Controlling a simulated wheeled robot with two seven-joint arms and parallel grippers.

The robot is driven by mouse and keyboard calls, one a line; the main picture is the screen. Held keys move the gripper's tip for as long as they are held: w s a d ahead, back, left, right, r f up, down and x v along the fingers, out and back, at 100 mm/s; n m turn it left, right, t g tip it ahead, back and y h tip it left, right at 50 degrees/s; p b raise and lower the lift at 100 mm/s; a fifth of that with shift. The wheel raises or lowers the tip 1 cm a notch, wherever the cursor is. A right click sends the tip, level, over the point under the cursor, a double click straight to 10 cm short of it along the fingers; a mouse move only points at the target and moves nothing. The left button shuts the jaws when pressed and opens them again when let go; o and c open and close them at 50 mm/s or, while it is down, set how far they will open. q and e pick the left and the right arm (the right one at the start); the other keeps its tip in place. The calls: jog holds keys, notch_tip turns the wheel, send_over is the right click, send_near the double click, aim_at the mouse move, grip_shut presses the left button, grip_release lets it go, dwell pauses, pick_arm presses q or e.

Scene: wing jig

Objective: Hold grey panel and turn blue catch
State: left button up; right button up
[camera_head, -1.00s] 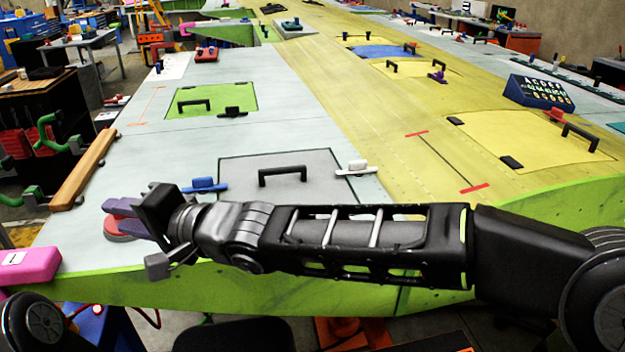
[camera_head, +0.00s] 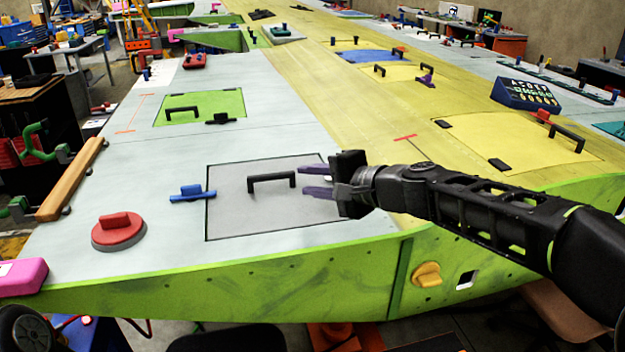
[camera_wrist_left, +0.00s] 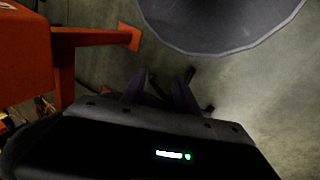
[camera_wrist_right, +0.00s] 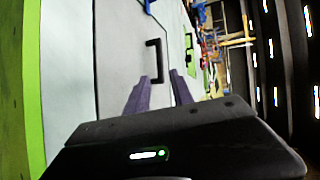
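The grey panel (camera_head: 235,215) lies in the near part of the wing surface with a black bar handle (camera_head: 271,180) on it. The blue catch (camera_head: 192,193) sits at the panel's left edge. My right gripper (camera_head: 304,181) is open and empty over the panel's right side, its purple fingers pointing left at the handle, apart from it. The right wrist view shows the open fingers (camera_wrist_right: 160,82), the panel (camera_wrist_right: 112,60) and the handle (camera_wrist_right: 154,62) beyond them. My left gripper (camera_wrist_left: 159,80) is open and empty above the floor, out of the head view.
A red round knob (camera_head: 118,232) stands left of the panel. A wooden bar (camera_head: 72,180) and a pink block (camera_head: 22,278) are at the left edge. A green panel (camera_head: 228,104) with a black handle and a black catch (camera_head: 221,119) lies farther back. A yellow knob (camera_head: 427,274) is on the front face.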

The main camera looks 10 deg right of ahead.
aim_at(273, 177)
dwell(0.4)
jog(key=x, duration=1.2)
jog(key=shift+w+r, duration=0.1)
jog(key=shift+c, duration=0.5)
grip_shut()
dwell(0.6)
